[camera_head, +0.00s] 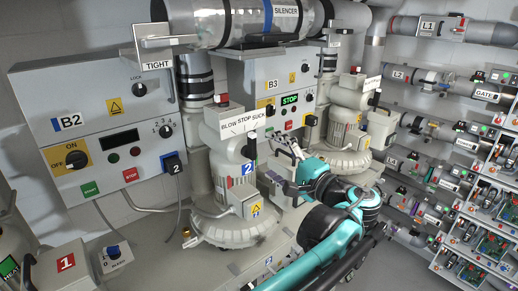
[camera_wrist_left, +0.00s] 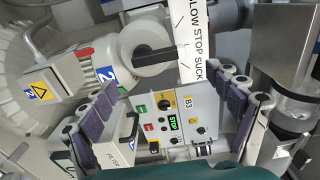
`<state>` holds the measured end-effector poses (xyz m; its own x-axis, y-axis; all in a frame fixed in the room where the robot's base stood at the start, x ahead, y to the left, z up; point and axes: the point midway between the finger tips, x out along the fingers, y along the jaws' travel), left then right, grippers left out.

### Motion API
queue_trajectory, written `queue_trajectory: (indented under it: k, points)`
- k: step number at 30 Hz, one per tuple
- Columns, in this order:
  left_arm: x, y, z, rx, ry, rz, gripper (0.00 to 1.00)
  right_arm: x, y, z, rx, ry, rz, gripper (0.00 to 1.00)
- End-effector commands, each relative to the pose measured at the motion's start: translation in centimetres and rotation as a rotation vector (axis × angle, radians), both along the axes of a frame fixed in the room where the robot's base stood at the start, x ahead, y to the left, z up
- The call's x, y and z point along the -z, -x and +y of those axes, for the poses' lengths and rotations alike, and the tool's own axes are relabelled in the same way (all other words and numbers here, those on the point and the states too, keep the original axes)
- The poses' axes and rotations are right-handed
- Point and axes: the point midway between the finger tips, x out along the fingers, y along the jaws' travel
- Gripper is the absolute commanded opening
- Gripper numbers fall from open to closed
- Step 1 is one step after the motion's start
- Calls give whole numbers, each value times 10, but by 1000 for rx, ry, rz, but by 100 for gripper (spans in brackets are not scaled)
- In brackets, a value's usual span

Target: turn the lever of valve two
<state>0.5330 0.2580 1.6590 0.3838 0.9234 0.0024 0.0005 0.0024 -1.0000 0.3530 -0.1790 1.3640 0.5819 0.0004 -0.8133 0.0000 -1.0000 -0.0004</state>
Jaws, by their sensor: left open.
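Valve two is the grey blower unit (camera_head: 232,135) with a blue 2 label, under a white BLOW STOP SUCK sign (camera_head: 241,125). Its black lever (camera_head: 250,147) shows on the right of the housing, below the sign. In the left wrist view the lever (camera_wrist_left: 153,57) is a black bar lying between a round grey hub and the sign (camera_wrist_left: 190,42). My left gripper (camera_head: 280,165) is to the right of the valve, open, its fingers pointing towards it. In the wrist view the open fingers (camera_wrist_left: 170,83) stand apart, with the lever ahead between them, not touched. My right gripper is not in view.
The B2 panel (camera_head: 105,130) is on the left and the B3 panel (camera_head: 280,85) behind. A clear silencer tube (camera_head: 245,22) runs above. A grey box with a warning label (camera_head: 248,203) sits below the valve. Racks of pipes and parts (camera_head: 490,190) line the right.

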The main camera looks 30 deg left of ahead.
Motion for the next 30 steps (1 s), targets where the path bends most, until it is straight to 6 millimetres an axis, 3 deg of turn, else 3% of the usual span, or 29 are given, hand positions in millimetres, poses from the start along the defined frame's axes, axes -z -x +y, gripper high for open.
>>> queue_trajectory:
  k: [3, 9, 25, 28, 30]
  points:
    - [0, 8, -22, 4, 0, 0, 90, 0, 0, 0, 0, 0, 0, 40]
    - [0, 16, -39, 0, -1, 0, 90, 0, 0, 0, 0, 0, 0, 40]
    - [2, 18, -40, -1, 2, 2, 90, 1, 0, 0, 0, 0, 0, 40]
    - [23, 21, -33, 3, 37, 18, 90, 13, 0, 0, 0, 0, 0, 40]
    - [56, 27, -22, 11, 95, 42, 90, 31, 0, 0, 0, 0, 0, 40]
